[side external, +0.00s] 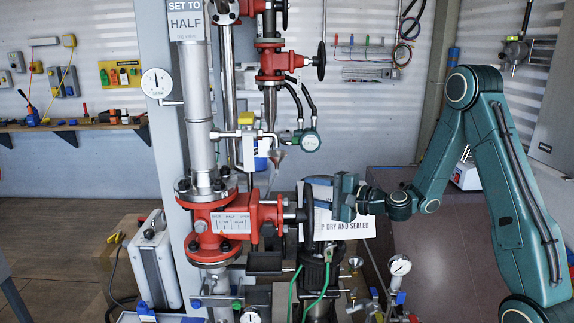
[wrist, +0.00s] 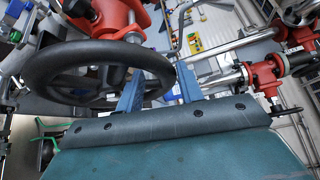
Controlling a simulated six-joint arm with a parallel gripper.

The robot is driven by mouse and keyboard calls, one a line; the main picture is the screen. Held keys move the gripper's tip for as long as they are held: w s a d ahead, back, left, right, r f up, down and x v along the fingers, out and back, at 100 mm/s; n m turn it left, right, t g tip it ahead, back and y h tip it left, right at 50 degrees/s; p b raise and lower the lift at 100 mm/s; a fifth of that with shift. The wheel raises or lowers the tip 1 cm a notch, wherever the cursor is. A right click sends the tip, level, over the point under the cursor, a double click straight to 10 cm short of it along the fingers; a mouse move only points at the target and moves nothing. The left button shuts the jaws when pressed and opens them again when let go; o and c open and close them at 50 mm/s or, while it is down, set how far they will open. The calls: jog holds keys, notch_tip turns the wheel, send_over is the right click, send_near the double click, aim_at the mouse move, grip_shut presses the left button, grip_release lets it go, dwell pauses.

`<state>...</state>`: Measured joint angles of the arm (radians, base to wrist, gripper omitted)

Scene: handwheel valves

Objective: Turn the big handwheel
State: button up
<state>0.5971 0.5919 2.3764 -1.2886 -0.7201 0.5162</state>
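The big handwheel is a black spoked wheel on a red valve (side external: 238,220). In the side view the handwheel (side external: 308,214) shows nearly edge-on, right of the red body. In the wrist view the handwheel (wrist: 60,88) fills the upper left, with its hub near the middle of the ring. My gripper (side external: 334,196) is just right of the wheel. In the wrist view the two blue fingers of my gripper (wrist: 160,86) stand apart at the right side of the rim, which runs between them. Whether they press on the rim is not clear.
A smaller handwheel (side external: 321,61) sits on the red valve above. A gauge (side external: 156,83) and a "SET TO HALF" sign (side external: 187,20) are on the left. A white sign (side external: 345,222) is behind my gripper. A silver case (side external: 154,262) stands at lower left.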

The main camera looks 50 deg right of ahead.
jog(key=shift+s+d, duration=0.95)
jog(key=shift+d, duration=0.05)
jog(key=shift+w, duration=0.1)
jog(key=w+d+f+m+g+y, duration=0.5)
jog(key=f+m+g, duration=0.3)
jog(key=m+g, duration=0.2)
jog(key=shift+m+y, duration=0.6)
jog(key=shift+m, duration=0.4)
dwell(0.7)
jog(key=shift+r, duration=0.15)
